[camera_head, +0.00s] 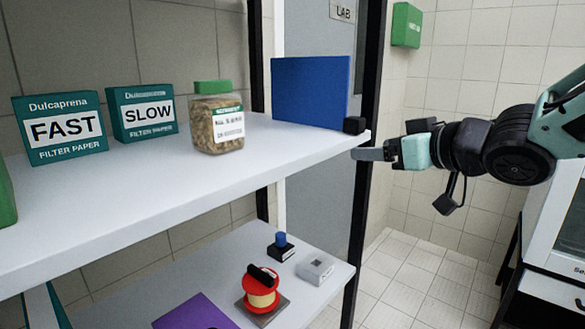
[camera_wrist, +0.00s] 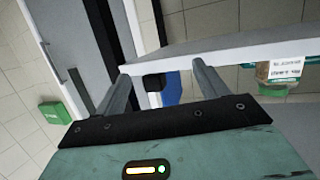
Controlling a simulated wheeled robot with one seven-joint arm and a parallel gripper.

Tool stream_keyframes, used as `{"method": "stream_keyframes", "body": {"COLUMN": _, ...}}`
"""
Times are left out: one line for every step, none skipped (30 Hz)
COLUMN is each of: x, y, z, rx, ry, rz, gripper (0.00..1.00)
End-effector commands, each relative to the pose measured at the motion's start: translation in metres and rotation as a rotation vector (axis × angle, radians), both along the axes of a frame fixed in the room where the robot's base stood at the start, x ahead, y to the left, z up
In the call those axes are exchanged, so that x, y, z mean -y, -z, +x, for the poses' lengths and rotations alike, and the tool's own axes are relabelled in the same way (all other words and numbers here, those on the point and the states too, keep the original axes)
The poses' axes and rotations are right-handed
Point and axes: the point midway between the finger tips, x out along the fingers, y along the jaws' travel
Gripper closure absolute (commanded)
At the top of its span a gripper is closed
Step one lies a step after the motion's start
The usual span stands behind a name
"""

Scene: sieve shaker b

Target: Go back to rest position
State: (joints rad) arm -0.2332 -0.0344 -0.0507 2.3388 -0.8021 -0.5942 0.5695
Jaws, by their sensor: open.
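My gripper (camera_head: 358,154) is at the right end of the upper white shelf, pointing left at the shelf's corner. In the wrist view my gripper (camera_wrist: 160,78) shows its two fingers apart, with nothing held between them. A small black block (camera_head: 354,125) sits on the shelf corner close to the fingertips. It also shows in the wrist view (camera_wrist: 153,82), beyond the fingers. My arm reaches in from the right edge of the head view.
The upper shelf (camera_head: 100,210) holds two filter paper boxes (camera_head: 60,128), a jar (camera_head: 216,122) and a blue panel (camera_head: 310,93). The lower shelf (camera_head: 225,285) holds a red-and-yellow object (camera_head: 262,290) and small items. A black post (camera_head: 368,70) stands at the shelf end. Floor (camera_head: 420,270) right of it is clear.

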Motion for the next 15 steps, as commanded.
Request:
{"method": "stream_keyframes", "body": {"x": 0.028, "y": 0.025, "z": 0.003, "rx": -0.07, "ry": 0.105, "rz": -0.046, "gripper": 0.28}}
{"method": "stream_keyframes", "body": {"x": 0.044, "y": 0.04, "z": 0.003, "rx": -0.116, "ry": 0.166, "rz": -0.075, "gripper": 0.28}}
{"method": "stream_keyframes", "body": {"x": 0.065, "y": 0.06, "z": 0.0, "rx": -0.184, "ry": 0.24, "rz": -0.115, "gripper": 0.28}}
{"method": "stream_keyframes", "body": {"x": 0.079, "y": 0.074, "z": -0.005, "rx": -0.236, "ry": 0.288, "rz": -0.142, "gripper": 0.28}}
{"method": "stream_keyframes", "body": {"x": 0.092, "y": 0.087, "z": -0.01, "rx": -0.288, "ry": 0.331, "rz": -0.166, "gripper": 0.28}}
{"method": "stream_keyframes", "body": {"x": 0.106, "y": 0.103, "z": -0.019, "rx": -0.355, "ry": 0.379, "rz": -0.195, "gripper": 0.28}}
{"method": "stream_keyframes", "body": {"x": 0.116, "y": 0.114, "z": -0.027, "rx": -0.404, "ry": 0.409, "rz": -0.214, "gripper": 0.28}}
{"method": "stream_keyframes", "body": {"x": 0.124, "y": 0.124, "z": -0.034, "rx": -0.451, "ry": 0.435, "rz": -0.231, "gripper": 0.28}}
{"method": "stream_keyframes", "body": {"x": 0.133, "y": 0.136, "z": -0.045, "rx": -0.512, "ry": 0.464, "rz": -0.249, "gripper": 0.28}}
{"method": "stream_keyframes", "body": {"x": 0.139, "y": 0.144, "z": -0.052, "rx": -0.553, "ry": 0.482, "rz": -0.261, "gripper": 0.28}}
{"method": "stream_keyframes", "body": {"x": 0.144, "y": 0.152, "z": -0.06, "rx": -0.594, "ry": 0.497, "rz": -0.271, "gripper": 0.28}}
{"method": "stream_keyframes", "body": {"x": 0.15, "y": 0.161, "z": -0.071, "rx": -0.648, "ry": 0.515, "rz": -0.282, "gripper": 0.28}}
{"method": "stream_keyframes", "body": {"x": 0.154, "y": 0.167, "z": -0.079, "rx": -0.688, "ry": 0.525, "rz": -0.291, "gripper": 0.28}}
{"method": "stream_keyframes", "body": {"x": 0.157, "y": 0.173, "z": -0.087, "rx": -0.726, "ry": 0.535, "rz": -0.298, "gripper": 0.28}}
{"method": "stream_keyframes", "body": {"x": 0.161, "y": 0.18, "z": -0.097, "rx": -0.776, "ry": 0.546, "rz": -0.304, "gripper": 0.28}}
